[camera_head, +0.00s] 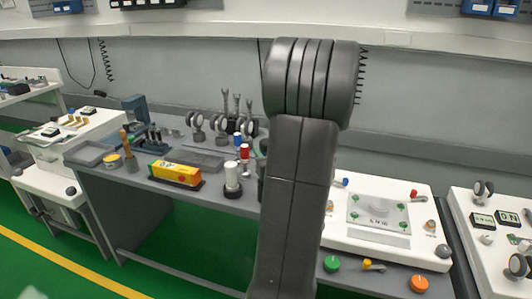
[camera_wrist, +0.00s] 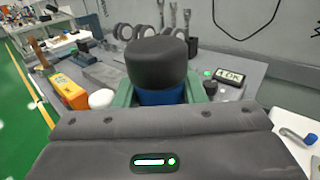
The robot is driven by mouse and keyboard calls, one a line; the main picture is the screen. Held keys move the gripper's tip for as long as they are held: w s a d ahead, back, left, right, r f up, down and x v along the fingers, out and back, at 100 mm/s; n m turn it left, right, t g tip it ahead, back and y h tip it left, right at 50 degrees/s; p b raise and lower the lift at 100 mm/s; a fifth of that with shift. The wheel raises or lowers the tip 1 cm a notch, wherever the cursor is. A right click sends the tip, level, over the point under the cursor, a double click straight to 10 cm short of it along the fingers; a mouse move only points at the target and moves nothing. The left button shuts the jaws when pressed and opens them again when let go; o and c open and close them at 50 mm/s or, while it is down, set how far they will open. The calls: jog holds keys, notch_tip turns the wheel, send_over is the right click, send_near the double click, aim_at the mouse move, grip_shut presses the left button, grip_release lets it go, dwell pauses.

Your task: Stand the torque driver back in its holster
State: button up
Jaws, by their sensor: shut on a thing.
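In the wrist view, my gripper (camera_wrist: 162,96) is shut on what looks like the torque driver (camera_wrist: 157,60), with a thick black cap and a blue band below it. The green fingers sit on both sides of the blue part. The driver's lower end is hidden behind the gripper body, so I cannot tell whether it touches anything. I cannot make out the holster for certain in either view.
The grey bench (camera_head: 225,203) holds a yellow box (camera_head: 175,173), a white cylinder (camera_head: 232,175), and red-topped (camera_head: 245,153) and blue-topped pieces. A small display (camera_wrist: 229,78) with a green light stands right of the driver. A white cart (camera_head: 340,228) stands at right.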

jog(key=shift+f+b, duration=0.2)
jog(key=shift+b, duration=0.1)
dwell(0.4)
jog(key=o, duration=2)
jog(key=shift+s, duration=0.1)
jog(key=v, duration=1.3)
jog(key=shift+s+d, duration=0.2)
jog(key=shift+s, duration=0.05)
jog(key=shift+w, duration=0.1)
jog(key=x, duration=1.3)
jog(key=shift+w+a, duration=0.25)
jog(key=shift+w, duration=0.1)
jog(key=shift+s, duration=0.1)
